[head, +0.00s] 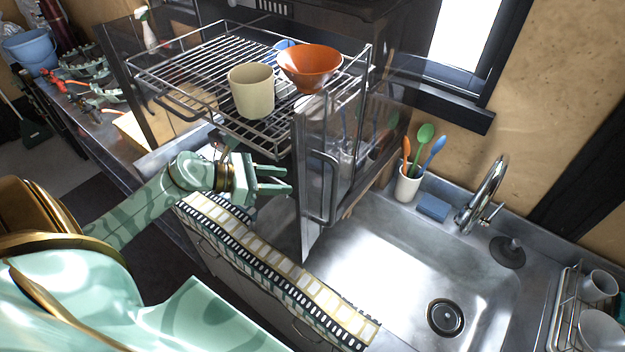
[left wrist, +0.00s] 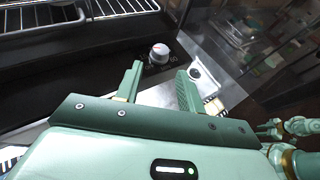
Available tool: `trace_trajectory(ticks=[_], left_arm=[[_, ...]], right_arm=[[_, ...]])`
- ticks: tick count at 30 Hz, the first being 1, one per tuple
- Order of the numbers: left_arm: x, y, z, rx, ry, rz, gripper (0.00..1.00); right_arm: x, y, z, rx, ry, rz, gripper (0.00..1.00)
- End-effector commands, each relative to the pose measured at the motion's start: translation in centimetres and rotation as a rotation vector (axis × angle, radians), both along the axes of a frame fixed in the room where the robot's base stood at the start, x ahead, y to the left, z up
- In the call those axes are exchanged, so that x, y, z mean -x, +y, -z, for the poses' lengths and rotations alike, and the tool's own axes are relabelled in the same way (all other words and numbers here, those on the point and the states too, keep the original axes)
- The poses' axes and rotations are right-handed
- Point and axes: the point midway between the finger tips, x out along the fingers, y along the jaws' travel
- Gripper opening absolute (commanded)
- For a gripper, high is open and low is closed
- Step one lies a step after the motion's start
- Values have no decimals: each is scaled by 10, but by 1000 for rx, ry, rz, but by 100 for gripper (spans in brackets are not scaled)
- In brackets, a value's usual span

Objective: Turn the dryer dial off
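The dryer is a wire-rack unit (head: 215,62) with an open glass door (head: 325,175). In the left wrist view a round silvery dial (left wrist: 159,53) sits on the dark panel below the rack, just beyond my left fingertips. My left gripper (head: 284,180) is open and empty; its two fingers (left wrist: 162,80) stand apart, with the dial ahead of the gap and not touched. In the head view the dial is hidden.
A beige cup (head: 252,92) and an orange bowl (head: 309,66) stand on the rack. A steel sink (head: 400,265) with a faucet (head: 483,195) lies right of the door. A utensil cup (head: 408,185) and a blue sponge (head: 433,207) stand behind it. A patterned towel strip (head: 270,265) lies along the front edge.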

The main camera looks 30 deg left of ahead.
Motion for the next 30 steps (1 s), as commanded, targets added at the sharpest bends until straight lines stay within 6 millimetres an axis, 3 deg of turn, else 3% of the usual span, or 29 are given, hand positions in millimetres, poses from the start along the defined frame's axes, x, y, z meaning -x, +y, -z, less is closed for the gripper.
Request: trace_trajectory(ticks=[3,9,15,23,24,27,30], left_arm=[[-23,-19,9,4,-4,-1,39],[-50,-42,25,3,-1,-2,39],[-62,-52,33,2,-1,-2,39],[-63,-53,34,1,0,0,39],[-63,-53,34,1,0,0,36],[-63,-53,34,1,0,-1,8],[-63,-53,34,2,0,-2,8]], right_arm=[[-4,0,-5,0,-7,0,36],[-5,2,-7,-3,-9,1,36],[-5,7,-8,-10,-9,3,36],[-6,9,-8,-12,-9,4,36],[-6,9,-8,-12,-9,4,36],[-5,8,-8,-11,-9,4,36],[-6,7,-8,-9,-9,3,36]])
